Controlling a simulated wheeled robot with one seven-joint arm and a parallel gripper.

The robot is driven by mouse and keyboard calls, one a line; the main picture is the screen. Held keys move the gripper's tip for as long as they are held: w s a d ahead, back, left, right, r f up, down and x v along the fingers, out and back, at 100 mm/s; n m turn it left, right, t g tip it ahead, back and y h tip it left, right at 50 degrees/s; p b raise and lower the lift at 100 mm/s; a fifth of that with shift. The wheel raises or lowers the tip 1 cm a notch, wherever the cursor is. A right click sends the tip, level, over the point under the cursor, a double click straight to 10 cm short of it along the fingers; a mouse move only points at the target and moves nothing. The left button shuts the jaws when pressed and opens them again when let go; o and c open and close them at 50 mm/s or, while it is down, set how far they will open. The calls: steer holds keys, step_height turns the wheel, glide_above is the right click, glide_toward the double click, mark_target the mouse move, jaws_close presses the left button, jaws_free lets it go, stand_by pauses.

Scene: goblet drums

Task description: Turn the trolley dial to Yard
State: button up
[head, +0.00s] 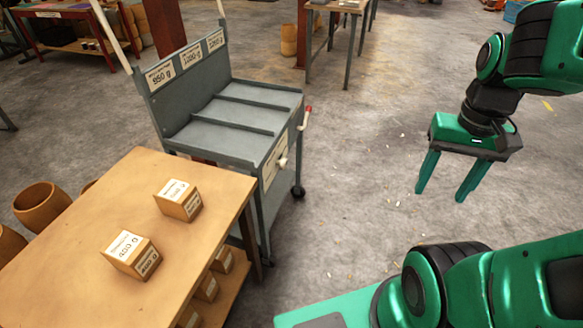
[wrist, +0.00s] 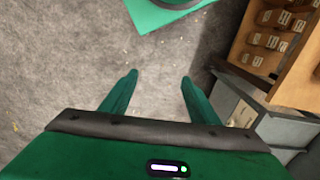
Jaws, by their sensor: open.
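The grey trolley (head: 228,118) stands left of centre in the head view, with three bays and a label above each. On its right-hand side panel is a pale plate with a small whitish knob (head: 283,163), which looks like the dial. Its pointer and lettering are too small to read. My gripper (head: 440,192) is open and empty, in the air well to the right of the trolley and apart from it. In the wrist view the open fingers (wrist: 158,78) point over bare floor. Part of the trolley (wrist: 280,128) shows at the right there, with a pale plate (wrist: 243,111).
A lever with a red tip (head: 308,110) sticks out at the trolley's right corner. A wooden table (head: 95,215) with two labelled boxes (head: 180,200) (head: 131,256) stands in front of the trolley; more boxes sit below. Floor (head: 360,150) between trolley and gripper is free of large objects.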

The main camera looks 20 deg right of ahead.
steer(key=w+f+m, duration=0.1)
steer(key=w+f, duration=0.3)
steer(key=w, duration=0.5)
steer(key=m+t+y, duration=1.1)
steer(key=m+y, duration=0.3)
steer(key=m, duration=0.4)
glide_toward(281, 163)
steer(key=d+f, duration=0.2)
steer(key=d, duration=0.2)
steer(key=x, duration=0.9)
steer(key=shift+a, duration=0.6)
steer(key=shift+s+f, duration=0.1)
